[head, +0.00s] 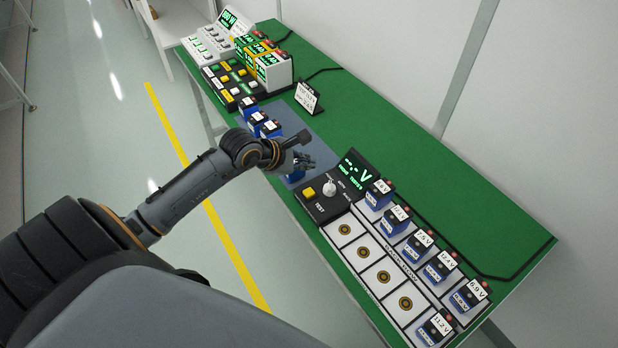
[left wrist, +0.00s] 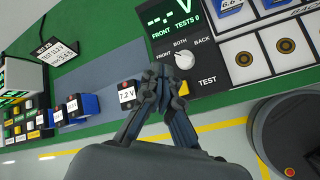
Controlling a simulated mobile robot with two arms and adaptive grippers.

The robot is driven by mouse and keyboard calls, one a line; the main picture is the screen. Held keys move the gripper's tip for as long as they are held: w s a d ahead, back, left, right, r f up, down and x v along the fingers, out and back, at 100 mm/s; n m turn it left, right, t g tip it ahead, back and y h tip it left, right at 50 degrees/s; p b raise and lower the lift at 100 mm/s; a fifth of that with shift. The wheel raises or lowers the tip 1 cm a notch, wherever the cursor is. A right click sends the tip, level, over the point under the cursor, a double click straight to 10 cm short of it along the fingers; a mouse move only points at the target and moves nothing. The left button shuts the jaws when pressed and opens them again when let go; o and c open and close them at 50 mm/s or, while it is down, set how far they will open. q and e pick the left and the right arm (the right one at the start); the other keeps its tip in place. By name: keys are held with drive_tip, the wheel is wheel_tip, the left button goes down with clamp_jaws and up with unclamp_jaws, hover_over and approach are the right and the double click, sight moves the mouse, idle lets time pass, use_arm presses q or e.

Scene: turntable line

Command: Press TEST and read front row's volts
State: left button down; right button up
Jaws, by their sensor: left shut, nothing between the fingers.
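The black tester (head: 322,207) has a white knob (head: 329,188), a yellow TEST button (head: 309,193) and a green display (head: 355,170) showing dashes and V. In the left wrist view the display (left wrist: 168,17) also reads TESTS 0, and the knob (left wrist: 184,59) sits below FRONT, BOTH, BACK. My left gripper (left wrist: 166,72) is shut and empty beside the knob, partly hiding the yellow button (left wrist: 184,88). The tester's front row holds bare gold contacts (head: 384,276) and one 11.2 V battery (head: 435,329) at its far right end. My right gripper is not in view.
Several labelled blue batteries (head: 418,246) fill the back row. A 7.2 V battery (left wrist: 128,95) stands on the grey mat beside my gripper; more batteries (head: 259,122) stand further left. A sign (head: 308,97) and another console (head: 232,84) stand beyond.

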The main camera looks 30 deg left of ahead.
sight(307, 193)
use_arm(q)
drive_tip(key=shift+f, duration=0.15)
wheel_tip(307, 193, down, 9)
drive_tip(key=b, duration=0.6)
drive_tip(key=shift+r, duration=0.2)
idle(1.0)
drive_tip(key=shift+f+b, duration=0.4)
drive_tip(key=shift+b, duration=0.2)
drive_tip(key=shift+f+b, duration=0.45)
idle(0.3)
drive_tip(key=shift+r, duration=0.15)
idle(0.3)
drive_tip(key=shift+r+p, duration=0.6)
drive_tip(key=shift+r, duration=0.1)
drive_tip(key=shift+r, duration=0.1)
